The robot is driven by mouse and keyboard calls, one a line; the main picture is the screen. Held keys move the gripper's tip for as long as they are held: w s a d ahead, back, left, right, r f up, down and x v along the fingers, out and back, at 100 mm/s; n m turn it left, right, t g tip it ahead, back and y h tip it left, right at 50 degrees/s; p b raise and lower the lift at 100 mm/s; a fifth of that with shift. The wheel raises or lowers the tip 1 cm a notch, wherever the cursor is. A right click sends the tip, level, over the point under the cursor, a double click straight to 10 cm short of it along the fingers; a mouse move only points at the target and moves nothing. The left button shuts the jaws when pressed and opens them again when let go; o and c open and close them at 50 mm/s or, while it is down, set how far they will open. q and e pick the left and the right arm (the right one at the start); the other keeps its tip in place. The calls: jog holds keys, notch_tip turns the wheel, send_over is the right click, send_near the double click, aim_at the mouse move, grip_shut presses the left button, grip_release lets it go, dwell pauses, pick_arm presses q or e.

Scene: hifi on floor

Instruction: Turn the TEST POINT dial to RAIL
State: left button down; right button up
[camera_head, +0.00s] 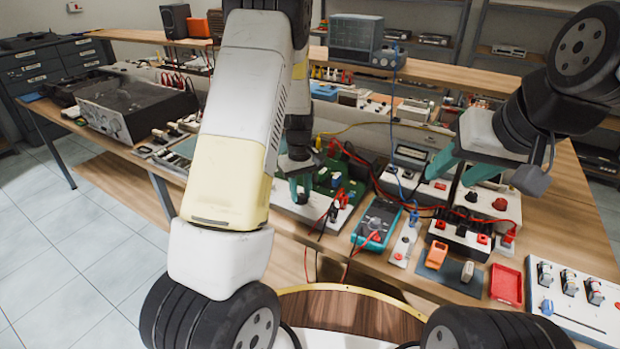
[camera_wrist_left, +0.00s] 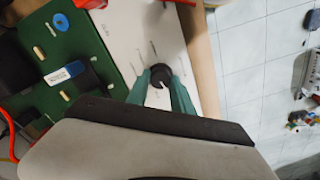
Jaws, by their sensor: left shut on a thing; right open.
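The TEST POINT dial (camera_wrist_left: 160,77) is a round black knob with a pale pointer mark, on a white panel (camera_wrist_left: 128,35) beside a green circuit board (camera_wrist_left: 50,50). In the left wrist view my left gripper (camera_wrist_left: 161,80) has its green fingers on both sides of the knob, shut on it. The printed labels around the dial are too small to read. In the head view my left gripper (camera_head: 301,192) reaches down to the panel and mostly hides the dial. My right gripper (camera_head: 453,175) is open and empty above the instruments at the right.
A teal multimeter (camera_head: 377,222) with red leads lies right of the panel. A red tray (camera_head: 506,285) and a white switch panel (camera_head: 575,300) are farther right. A large dark instrument (camera_head: 130,105) stands at the left. Loose cables cross the bench near both grippers.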

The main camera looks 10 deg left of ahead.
aim_at(301, 195)
dwell(0.3)
pick_arm(q)
jog(key=c, duration=1.1)
grip_release()
notch_tip(301, 195, up, 7)
jog(key=shift+w+r, duration=0.1)
jog(key=shift+r, duration=0.35)
